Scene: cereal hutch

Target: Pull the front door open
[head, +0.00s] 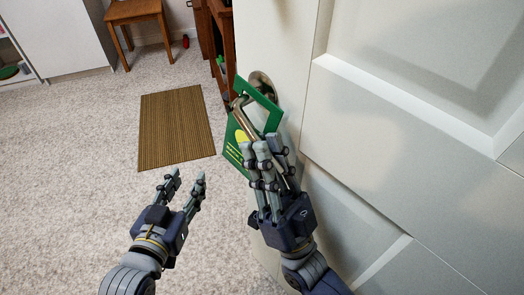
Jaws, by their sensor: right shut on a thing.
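The white panelled door (405,130) fills the right side of the head view. Its metal lever handle (239,110) sticks out from a round plate (262,84) near the door's left edge. A green door hanger (230,152) with a yellow spot hangs around the handle. My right gripper (264,146) is at the handle, shut on it, with its fingers covering the handle's lower part and some of the hanger. My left gripper (187,177) is open and empty, to the left of the door and apart from it.
A brown striped mat (177,128) lies on the pale carpet (70,170). A wooden stool (135,12) stands at the back left, near a white cabinet (65,35). Dark wooden furniture (213,35) stands beyond the door's edge. The carpet on the left is clear.

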